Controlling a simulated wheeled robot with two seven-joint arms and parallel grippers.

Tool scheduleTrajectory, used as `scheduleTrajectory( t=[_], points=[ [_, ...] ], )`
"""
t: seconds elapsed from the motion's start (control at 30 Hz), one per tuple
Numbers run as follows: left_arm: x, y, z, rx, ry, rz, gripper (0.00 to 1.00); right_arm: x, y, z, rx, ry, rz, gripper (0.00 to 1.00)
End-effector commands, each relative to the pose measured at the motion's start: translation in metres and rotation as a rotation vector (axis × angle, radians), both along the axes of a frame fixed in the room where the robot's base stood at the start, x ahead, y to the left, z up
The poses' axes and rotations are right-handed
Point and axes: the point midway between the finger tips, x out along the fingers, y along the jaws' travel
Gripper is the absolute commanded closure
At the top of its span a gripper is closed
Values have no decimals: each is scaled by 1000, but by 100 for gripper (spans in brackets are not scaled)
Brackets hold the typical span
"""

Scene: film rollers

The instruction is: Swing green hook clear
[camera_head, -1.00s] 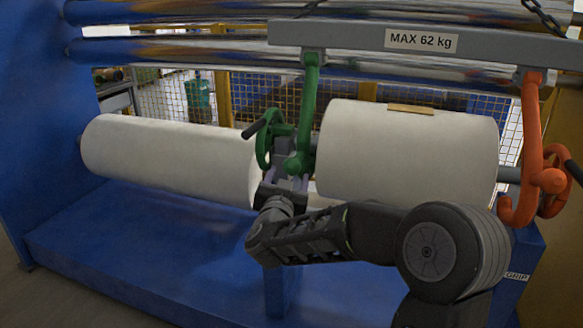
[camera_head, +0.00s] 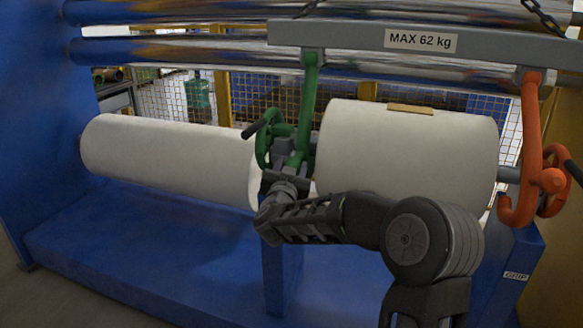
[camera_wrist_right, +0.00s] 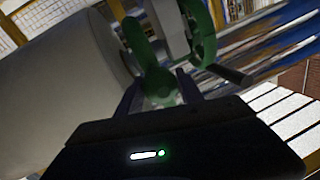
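The green hook (camera_head: 309,100) hangs from the grey lifting beam (camera_head: 350,35), between two white rolls. Its curved handle (camera_head: 264,140) is on its left side. My right gripper (camera_head: 287,165) is at the hook's lower end. In the right wrist view, its fingers (camera_wrist_right: 160,95) stand apart on either side of the green hook's lower part (camera_wrist_right: 157,80). Whether they press on it is not clear. My left gripper is not in view.
A long white roll (camera_head: 165,160) lies left, and a thicker one (camera_head: 405,155) right. An orange hook (camera_head: 531,140) hangs at the far right. Chrome rollers (camera_head: 180,50) run behind the beam. A blue frame base (camera_head: 150,235) lies below.

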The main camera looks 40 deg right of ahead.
Motion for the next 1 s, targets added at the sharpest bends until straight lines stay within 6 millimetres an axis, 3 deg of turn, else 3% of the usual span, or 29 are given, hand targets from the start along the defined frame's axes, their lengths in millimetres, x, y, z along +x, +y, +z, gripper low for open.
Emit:
scheduleTrajectory(
  t=[0.5,1.0],
  points=[
    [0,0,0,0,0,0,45,0,0,0,0,0,0,99],
    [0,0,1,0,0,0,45,0,0,1,1,2,-1,100]
  ],
)
